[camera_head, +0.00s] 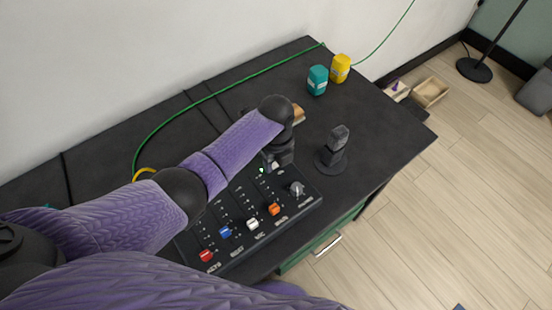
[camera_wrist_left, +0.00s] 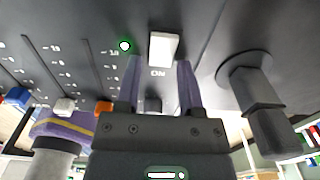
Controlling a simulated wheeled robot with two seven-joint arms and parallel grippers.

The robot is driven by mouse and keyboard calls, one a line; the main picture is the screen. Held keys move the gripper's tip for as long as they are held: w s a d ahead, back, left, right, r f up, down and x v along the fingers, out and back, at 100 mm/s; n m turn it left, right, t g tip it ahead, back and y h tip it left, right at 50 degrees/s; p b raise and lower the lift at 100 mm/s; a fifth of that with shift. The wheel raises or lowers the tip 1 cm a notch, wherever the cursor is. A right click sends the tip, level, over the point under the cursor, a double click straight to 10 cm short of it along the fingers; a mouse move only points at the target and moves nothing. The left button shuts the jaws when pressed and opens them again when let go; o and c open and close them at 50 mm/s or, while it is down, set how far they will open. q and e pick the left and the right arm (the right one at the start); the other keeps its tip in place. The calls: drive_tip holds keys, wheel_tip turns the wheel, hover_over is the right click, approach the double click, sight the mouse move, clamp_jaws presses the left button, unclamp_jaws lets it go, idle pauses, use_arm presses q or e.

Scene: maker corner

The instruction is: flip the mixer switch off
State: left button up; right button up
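The mixer (camera_head: 232,238) is a black panel on the dark bench, with red, blue, white and orange sliders and a grey knob (camera_head: 297,188). Its switch (camera_wrist_left: 163,49) is a white rocker in the left wrist view, above an ON label that reads upside down. A green light (camera_wrist_left: 124,46) glows beside it; it also shows in the head view (camera_head: 262,170). My left gripper (camera_wrist_left: 160,66) points at the panel, fingers apart and empty, with the switch just beyond the fingertips. I cannot tell whether they touch it. My right gripper is not in view.
A dark object on a round base (camera_head: 334,150) stands close to the right of my left gripper. Teal (camera_head: 317,80) and yellow (camera_head: 340,68) containers stand at the back. A green cable (camera_head: 220,90) runs along the rear. The bench's right end is clear.

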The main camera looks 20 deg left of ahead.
use_arm(q)
clamp_jaws()
drive_tip(key=shift+w+a+g+h+b, duration=0.2)
drive_tip(key=shift+g+h+b, duration=0.1)
drive_tip(key=shift+g+h, duration=0.15)
drive_tip(key=shift+f+g+h+b, duration=0.1)
drive_tip(key=shift+g+h+b, duration=0.25)
drive_tip(key=shift+h+b, duration=0.1)
drive_tip(key=shift+r+h, duration=0.25)
drive_tip(key=shift+h, duration=0.05)
drive_tip(key=shift+o, duration=1.7)
unclamp_jaws()
drive_tip(key=p+v, duration=0.3)
drive_tip(key=v, duration=0.7)
drive_tip(key=shift+w, duration=0.15)
